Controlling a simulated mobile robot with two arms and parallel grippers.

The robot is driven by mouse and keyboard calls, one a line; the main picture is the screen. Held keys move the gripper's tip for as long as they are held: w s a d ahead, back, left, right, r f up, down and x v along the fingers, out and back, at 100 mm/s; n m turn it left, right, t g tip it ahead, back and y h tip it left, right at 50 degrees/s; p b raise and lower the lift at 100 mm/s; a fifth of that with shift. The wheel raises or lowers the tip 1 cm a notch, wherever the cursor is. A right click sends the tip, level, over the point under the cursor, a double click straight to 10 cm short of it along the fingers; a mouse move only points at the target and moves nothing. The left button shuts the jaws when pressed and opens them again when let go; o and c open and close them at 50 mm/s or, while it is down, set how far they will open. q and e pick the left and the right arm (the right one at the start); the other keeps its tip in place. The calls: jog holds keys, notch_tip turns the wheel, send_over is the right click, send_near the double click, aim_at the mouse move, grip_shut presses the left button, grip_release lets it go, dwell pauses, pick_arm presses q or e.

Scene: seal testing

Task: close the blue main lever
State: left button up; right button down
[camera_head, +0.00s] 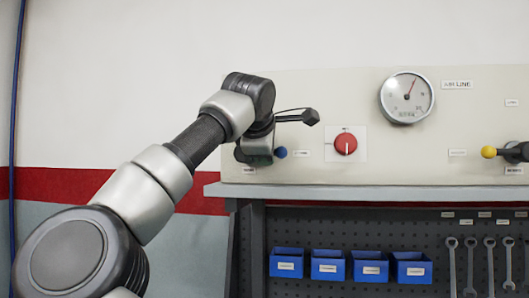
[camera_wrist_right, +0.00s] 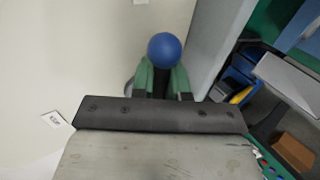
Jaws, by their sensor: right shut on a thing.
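The blue main lever's round blue knob (camera_head: 281,152) shows at the left of the panel, just right of my wrist. In the right wrist view the blue knob (camera_wrist_right: 165,46) sticks out past the fingertips. My right gripper (camera_wrist_right: 162,78) has its green fingers on both sides of the lever just below the knob, shut on it. The wrist and arm hide most of the lever's shaft and its pivot in the head view. My left gripper is in neither view.
A red dial knob (camera_head: 346,144), a round gauge (camera_head: 407,97) and a yellow-knobbed lever (camera_head: 489,152) are on the panel to the right. A grey shelf edge (camera_head: 380,192) runs below. Several blue bins (camera_head: 328,265) and wrenches (camera_head: 490,262) hang on the pegboard.

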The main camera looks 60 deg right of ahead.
jog(key=shift+f, duration=0.15)
dwell(0.4)
jog(key=c, duration=1.1)
grip_release()
jog(key=shift+c, duration=0.2)
jog(key=b+v, duration=0.2)
jog(key=v, duration=0.9)
jog(key=shift+s, duration=0.15)
jog(key=shift+d, duration=0.1)
